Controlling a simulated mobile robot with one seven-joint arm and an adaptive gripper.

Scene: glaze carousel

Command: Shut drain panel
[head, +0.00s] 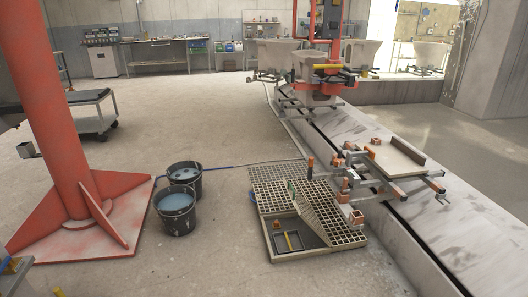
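The drain (275,250) is a shallow framed pit in the floor beside the conveyor track. A grated panel (332,214) stands tilted up over its right side, so the pit is partly uncovered. Flat grating (268,195) lies to the left of and behind the raised panel. I cannot make out my gripper in this view.
Two black buckets of bluish liquid (176,203) stand left of the drain, with a blue hose (225,167) behind. A red column (55,110) stands at left. A carriage with orange clamps (385,165) sits on the track at right. Floor in front of the drain is clear.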

